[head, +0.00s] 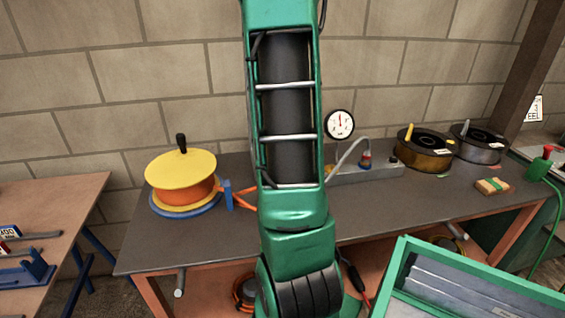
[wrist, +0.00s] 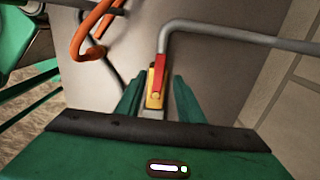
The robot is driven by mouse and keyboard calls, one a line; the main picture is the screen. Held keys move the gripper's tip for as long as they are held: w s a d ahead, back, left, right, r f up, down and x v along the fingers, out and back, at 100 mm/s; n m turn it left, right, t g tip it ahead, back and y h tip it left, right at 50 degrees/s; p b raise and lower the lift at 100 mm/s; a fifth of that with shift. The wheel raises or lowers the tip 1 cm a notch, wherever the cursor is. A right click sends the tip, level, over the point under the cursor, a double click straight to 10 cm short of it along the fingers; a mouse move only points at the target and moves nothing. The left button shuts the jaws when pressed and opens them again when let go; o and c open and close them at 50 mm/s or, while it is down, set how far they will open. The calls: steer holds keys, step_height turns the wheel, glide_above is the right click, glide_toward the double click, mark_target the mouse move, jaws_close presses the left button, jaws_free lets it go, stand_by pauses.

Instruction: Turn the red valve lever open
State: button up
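The red valve lever (wrist: 159,73) shows in the wrist view on a small yellow valve body (wrist: 151,99). It lies roughly in line with the short straight pipe above it. My gripper (wrist: 156,88) has its two green fingers apart, one on each side of the valve. I see gaps beside the lever; contact is not visible. The valve's lower end is hidden by my gripper's body. My gripper is hidden there behind my arm.
A bent grey pipe (wrist: 230,35) runs right from above the valve. An orange hose (wrist: 90,35) curves at left. The dark bench (head: 400,205) holds a yellow-topped reel (head: 180,165) and two spools (head: 425,150). A gauge (head: 339,124) is behind. A green tray (head: 470,285) is in front.

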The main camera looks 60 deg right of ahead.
step_height(320, 180, up, 6)
steer(key=shift+r, duration=0.25)
stand_by(0.6)
